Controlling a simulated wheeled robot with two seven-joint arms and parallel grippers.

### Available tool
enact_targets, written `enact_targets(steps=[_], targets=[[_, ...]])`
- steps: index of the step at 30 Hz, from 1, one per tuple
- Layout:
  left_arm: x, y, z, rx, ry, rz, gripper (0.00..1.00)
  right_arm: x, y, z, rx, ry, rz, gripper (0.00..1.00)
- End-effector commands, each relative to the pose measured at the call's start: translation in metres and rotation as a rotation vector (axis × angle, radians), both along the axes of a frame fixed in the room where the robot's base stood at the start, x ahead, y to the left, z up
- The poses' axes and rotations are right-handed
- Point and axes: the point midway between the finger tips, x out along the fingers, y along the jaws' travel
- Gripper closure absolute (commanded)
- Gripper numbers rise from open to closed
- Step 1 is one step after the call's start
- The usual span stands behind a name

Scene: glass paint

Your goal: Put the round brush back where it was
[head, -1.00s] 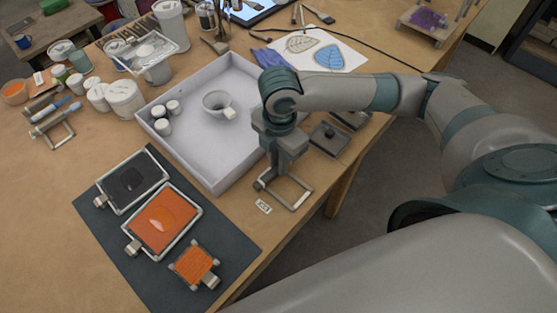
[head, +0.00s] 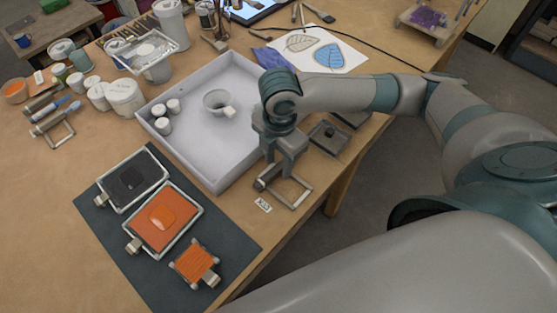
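My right gripper (head: 281,172) points down just outside the right wall of the white tray, over a small metal wire rest (head: 293,200). A short grey rod-like end (head: 260,185) shows at the rest's left side; I cannot tell whether it is the round brush or part of the rest. No round brush is clearly visible, and the gripper and wrist hide much of this spot. The fingers are small and partly hidden, so I cannot tell whether they hold anything. My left gripper is not in view.
A small label (head: 263,206) lies by the rest. A dark mat (head: 140,262) with orange and black pads lies front left. A grey dish (head: 328,138) stands right of the gripper, near the table edge.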

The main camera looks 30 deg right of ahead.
Motion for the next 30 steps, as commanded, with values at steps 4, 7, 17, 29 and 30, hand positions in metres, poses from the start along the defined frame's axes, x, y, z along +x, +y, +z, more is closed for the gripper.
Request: enact_targets(steps=[4, 7, 17, 29, 30], targets=[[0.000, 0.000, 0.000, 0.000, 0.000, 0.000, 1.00, 0.000, 0.000, 0.001, 0.000, 0.000, 0.000, 0.62], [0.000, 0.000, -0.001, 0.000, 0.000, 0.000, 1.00, 0.000, 0.000, 0.004, 0.000, -0.001, 0.000, 0.62], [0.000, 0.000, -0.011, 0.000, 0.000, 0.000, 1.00, 0.002, 0.000, 0.043, 0.001, -0.005, 0.001, 0.62], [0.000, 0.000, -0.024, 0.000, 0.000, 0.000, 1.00, 0.002, -0.001, 0.123, 0.001, -0.006, 0.002, 0.62], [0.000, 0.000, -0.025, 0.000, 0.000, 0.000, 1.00, 0.002, -0.002, 0.130, 0.001, -0.006, 0.001, 0.62]])
